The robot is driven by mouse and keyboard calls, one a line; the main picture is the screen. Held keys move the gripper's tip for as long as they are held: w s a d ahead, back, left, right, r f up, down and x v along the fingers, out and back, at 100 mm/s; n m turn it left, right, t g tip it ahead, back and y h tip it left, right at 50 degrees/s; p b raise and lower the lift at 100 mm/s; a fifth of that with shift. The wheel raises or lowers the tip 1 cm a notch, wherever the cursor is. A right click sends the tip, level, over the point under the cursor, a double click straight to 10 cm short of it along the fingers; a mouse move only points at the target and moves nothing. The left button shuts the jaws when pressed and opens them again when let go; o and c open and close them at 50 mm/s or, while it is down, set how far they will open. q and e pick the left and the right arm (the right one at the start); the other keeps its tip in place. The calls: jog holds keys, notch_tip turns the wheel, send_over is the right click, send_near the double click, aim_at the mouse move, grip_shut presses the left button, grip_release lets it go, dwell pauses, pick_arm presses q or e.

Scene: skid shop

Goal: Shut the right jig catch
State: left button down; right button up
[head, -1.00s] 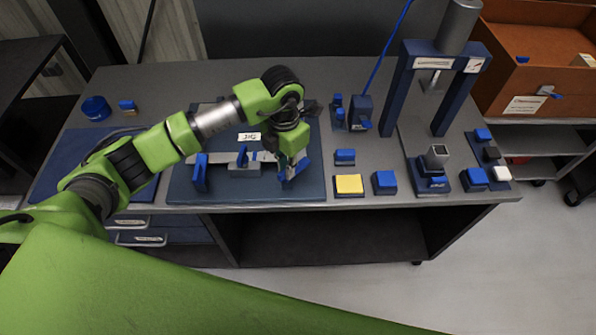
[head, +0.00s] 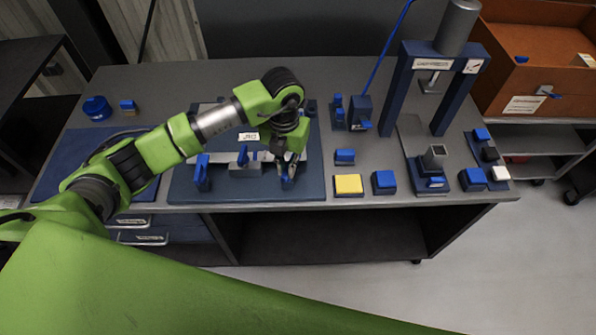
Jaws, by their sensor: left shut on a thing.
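The jig (head: 243,168) is a grey bar fixture on a dark blue board (head: 310,188) at the front of the bench. A blue left catch (head: 202,172) stands upright at its left end. The blue right catch (head: 289,182) is at its right end, partly hidden by my left gripper. My left gripper (head: 287,171) comes down from above and is shut on the right catch. The exact angle of this catch is hard to tell behind the fingers. My right gripper is not in view.
A yellow block (head: 348,185) and blue blocks (head: 384,182) lie right of the board. A blue press frame (head: 394,85) stands further right. A blue holder (head: 360,112) with a thin rod is behind the blocks. A blue round pot (head: 97,108) is at the left.

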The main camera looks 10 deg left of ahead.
pick_arm(q)
jog(key=n, duration=0.2)
jog(key=shift+r+n+p, duration=0.1)
jog(key=shift+n+p, duration=0.2)
jog(key=shift+p, duration=0.1)
jog(key=shift+n, duration=1)
jog(key=c, duration=2)
grip_release()
jog(key=shift+c, duration=0.2)
